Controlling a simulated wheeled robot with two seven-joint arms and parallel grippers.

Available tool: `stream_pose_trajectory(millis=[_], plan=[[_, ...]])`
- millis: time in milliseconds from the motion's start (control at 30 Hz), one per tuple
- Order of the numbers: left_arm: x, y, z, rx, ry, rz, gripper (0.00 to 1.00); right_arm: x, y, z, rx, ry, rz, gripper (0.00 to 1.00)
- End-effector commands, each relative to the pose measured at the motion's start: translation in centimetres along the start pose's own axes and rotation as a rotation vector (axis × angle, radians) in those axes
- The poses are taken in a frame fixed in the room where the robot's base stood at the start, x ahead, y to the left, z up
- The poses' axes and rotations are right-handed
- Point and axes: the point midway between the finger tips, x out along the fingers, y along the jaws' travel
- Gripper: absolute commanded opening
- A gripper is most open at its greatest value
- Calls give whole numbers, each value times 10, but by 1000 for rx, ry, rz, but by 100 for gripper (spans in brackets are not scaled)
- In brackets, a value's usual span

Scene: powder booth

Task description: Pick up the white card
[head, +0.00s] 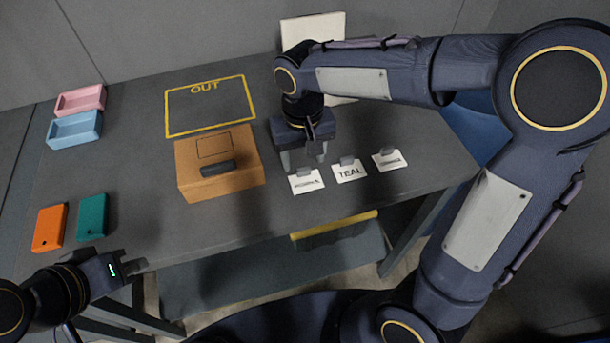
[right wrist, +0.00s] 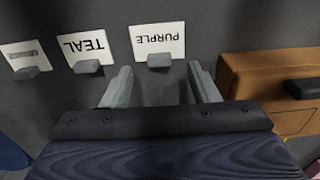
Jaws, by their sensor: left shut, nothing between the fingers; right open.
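Three white cards with small grey tabs lie in a row near the table's front edge. In the right wrist view they are the PURPLE card (right wrist: 158,38), the TEAL card (right wrist: 88,44) and one with a grey strip (right wrist: 24,55). In the head view the PURPLE card (head: 306,183) is leftmost, then the TEAL card (head: 350,174) and the third card (head: 390,163). My right gripper (head: 304,163) points down, open and empty, by the PURPLE card; its fingers (right wrist: 160,80) flank that card's tab, apart from it. My left gripper (head: 140,265) is shut and empty beyond the front edge.
A brown box (head: 245,172) with a dark handle stands left of my right gripper. Behind it is a yellow OUT outline (head: 168,118). Pink (head: 80,98) and blue (head: 75,130) trays, and orange (head: 49,228) and teal (head: 92,216) blocks, are at left. A pale panel (head: 313,28) stands behind.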

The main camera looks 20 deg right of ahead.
Motion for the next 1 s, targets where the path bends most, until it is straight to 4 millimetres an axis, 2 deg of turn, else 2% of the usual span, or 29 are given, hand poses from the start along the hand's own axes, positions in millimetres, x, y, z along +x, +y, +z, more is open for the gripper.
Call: stream_pose_trajectory(millis=[100, 200, 500, 867, 1000], plan=[[-1, 0, -1, 0, 0, 0, 0, 20, 1, 4, 1, -6, 2, 55], [-1, 0, 0, 0, 0, 0, 0, 31, 1, 3, 1, -3, 1, 55], [-1, 0, 0, 0, 0, 0, 0, 35, 1, 3, 1, 0, 0, 55], [-1, 0, 0, 0, 0, 0, 0, 35, 1, 2, 1, 0, -1, 7], [-1, 0, 0, 0, 0, 0, 0, 34, 1, 2, 1, 0, -1, 7]])
